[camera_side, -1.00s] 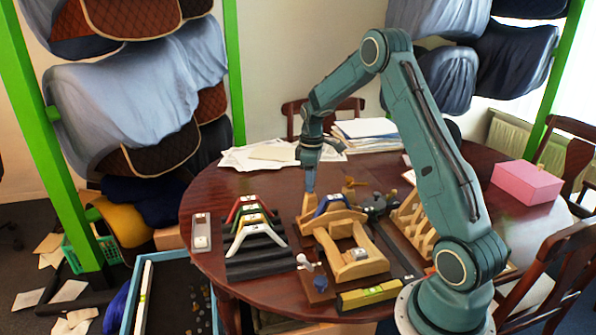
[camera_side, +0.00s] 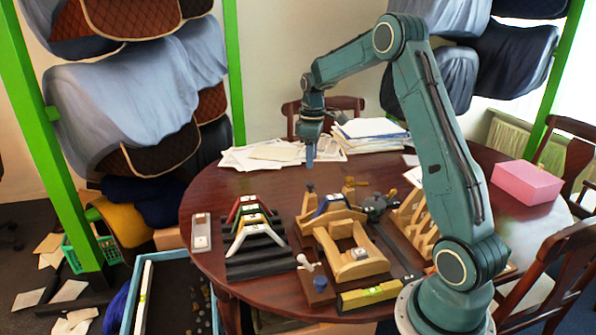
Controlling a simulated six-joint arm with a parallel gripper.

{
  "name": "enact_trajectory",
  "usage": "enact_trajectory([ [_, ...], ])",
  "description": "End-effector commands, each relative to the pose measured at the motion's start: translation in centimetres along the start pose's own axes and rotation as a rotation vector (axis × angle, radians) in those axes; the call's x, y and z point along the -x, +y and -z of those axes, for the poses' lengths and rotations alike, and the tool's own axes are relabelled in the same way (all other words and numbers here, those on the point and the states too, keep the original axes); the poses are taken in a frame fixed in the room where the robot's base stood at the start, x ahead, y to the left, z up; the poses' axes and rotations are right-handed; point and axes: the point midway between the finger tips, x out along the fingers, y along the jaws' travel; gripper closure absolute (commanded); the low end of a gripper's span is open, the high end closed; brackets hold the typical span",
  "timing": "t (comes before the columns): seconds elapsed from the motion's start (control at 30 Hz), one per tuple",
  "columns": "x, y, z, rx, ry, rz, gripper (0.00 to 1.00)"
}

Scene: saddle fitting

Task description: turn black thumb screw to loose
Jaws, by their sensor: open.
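My gripper (camera_side: 310,160) is open and hangs fingers-down in the air above the far-left end of the wooden fixture (camera_side: 345,245). Nothing shows between its fingers. A small upright wooden post (camera_side: 309,194) stands below it, apart from the fingertips. A blue saddle-shaped piece (camera_side: 334,204) sits on the fixture's far end. A dark round part (camera_side: 375,204) lies to the right of that piece; whether it is the black thumb screw or carries it, I cannot tell at this size.
A rack of coloured saddle pieces (camera_side: 256,240) stands left of the fixture. A yellow level (camera_side: 369,296) and a blue-topped block (camera_side: 320,285) lie in front. A wooden slotted rack (camera_side: 412,222) is to the right. Papers (camera_side: 265,153) and a pink box (camera_side: 526,183) lie farther out.

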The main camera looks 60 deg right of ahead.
Motion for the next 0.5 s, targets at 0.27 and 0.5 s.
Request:
enact_trajectory([
  [0.27,4.3,0.0,0.0,0.0,0.002,-0.003,0.55],
  [0.5,5.9,0.0,0.0,0.001,0.001,-0.001,0.55],
])
